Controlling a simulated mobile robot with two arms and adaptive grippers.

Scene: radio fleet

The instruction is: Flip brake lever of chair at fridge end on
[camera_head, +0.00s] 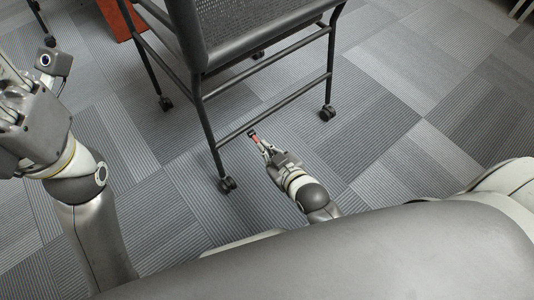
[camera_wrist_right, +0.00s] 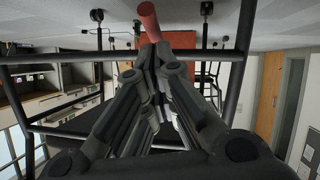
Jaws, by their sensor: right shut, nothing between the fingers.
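The black chair (camera_head: 265,47) stands on casters in the upper middle of the head view, its seat and upper parts cut off by the frame. A small red lever (camera_head: 254,137) with a dark end shows by its low front crossbar; in the right wrist view the red lever (camera_wrist_right: 148,20) is a short rod just past the fingertips. My right gripper (camera_head: 264,147) is shut and empty, its tips at or very near the lever; contact is unclear. It also shows in the right wrist view (camera_wrist_right: 152,55). My left gripper is at the left edge, its fingers not clear.
Chair casters (camera_head: 228,184) and (camera_head: 327,113) rest on the grey carpet (camera_head: 400,150) either side of my right gripper. The low crossbar runs between these legs. A reddish-brown object (camera_head: 120,17) stands behind the chair. Carpet to the right is clear.

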